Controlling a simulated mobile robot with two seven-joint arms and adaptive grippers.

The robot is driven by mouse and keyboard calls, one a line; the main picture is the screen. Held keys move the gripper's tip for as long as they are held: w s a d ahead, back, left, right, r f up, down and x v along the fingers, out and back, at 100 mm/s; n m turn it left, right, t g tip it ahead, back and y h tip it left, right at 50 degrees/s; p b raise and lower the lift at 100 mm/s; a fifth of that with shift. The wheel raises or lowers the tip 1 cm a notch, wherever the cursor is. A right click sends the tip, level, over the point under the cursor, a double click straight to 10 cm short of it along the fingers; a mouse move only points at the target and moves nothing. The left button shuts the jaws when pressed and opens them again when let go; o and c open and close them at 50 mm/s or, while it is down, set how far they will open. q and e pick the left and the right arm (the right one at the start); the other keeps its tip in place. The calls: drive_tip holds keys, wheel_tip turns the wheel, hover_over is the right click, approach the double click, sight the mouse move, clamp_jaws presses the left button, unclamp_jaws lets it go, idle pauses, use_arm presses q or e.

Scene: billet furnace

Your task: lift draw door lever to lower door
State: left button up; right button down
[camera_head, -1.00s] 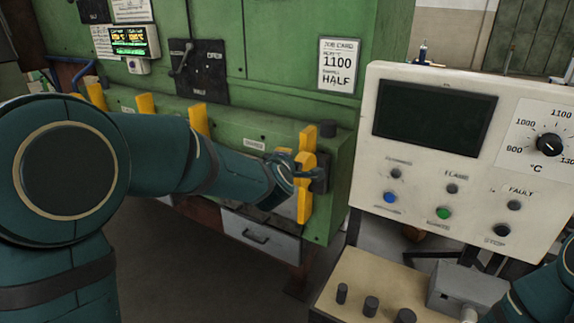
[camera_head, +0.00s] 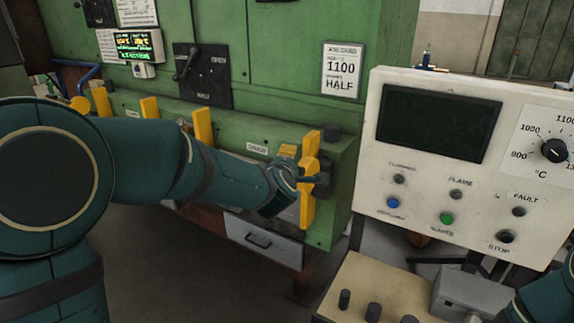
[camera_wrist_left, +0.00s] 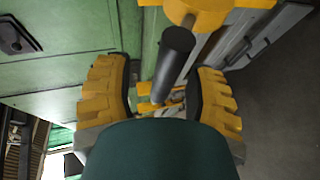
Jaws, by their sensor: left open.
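Contact with the bar cannot be told. Which lever this is cannot be read. My right gripper is out of view; only part of that arm shows.
More yellow uprights (camera_head: 203,125) line the green ledge (camera_head: 236,128). A black plate with a handle (camera_head: 203,76) is on the furnace wall. A white control panel (camera_head: 425,190) stands close on the right, above a beige box (camera_head: 372,285). A grey drawer (camera_head: 262,240) lies below the ledge.

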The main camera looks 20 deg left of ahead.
use_arm(q)
drive_tip(key=v, duration=1)
drive_tip(key=shift+s, duration=0.25)
drive_tip(key=shift+d+r, duration=0.1)
wheel_tip(320, 180, down, 31)
drive_tip(key=s+d+m+g+h+b, duration=0.25)
drive_tip(key=m+g+b, duration=0.3)
drive_tip(key=m, duration=0.45)
drive_tip(key=s+d+f+m+g+h+b, duration=0.1)
drive_tip(key=s+d+f+m+g+b, duration=0.1)
drive_tip(key=s+f, duration=0.5)
drive_tip(key=s+d+f+m+g+h+b, duration=0.1)
drive_tip(key=s+f+m+g, duration=0.3)
drive_tip(key=s+f, duration=0.4)
wheel_tip(320, 180, down, 8)
drive_tip(key=shift+s+d+r+g+h+b, duration=0.1)
drive_tip(key=shift+s+d+g+h+b, duration=0.25)
drive_tip(key=shift+g+h+b, duration=0.3)
drive_tip(key=shift+w, duration=0.1)
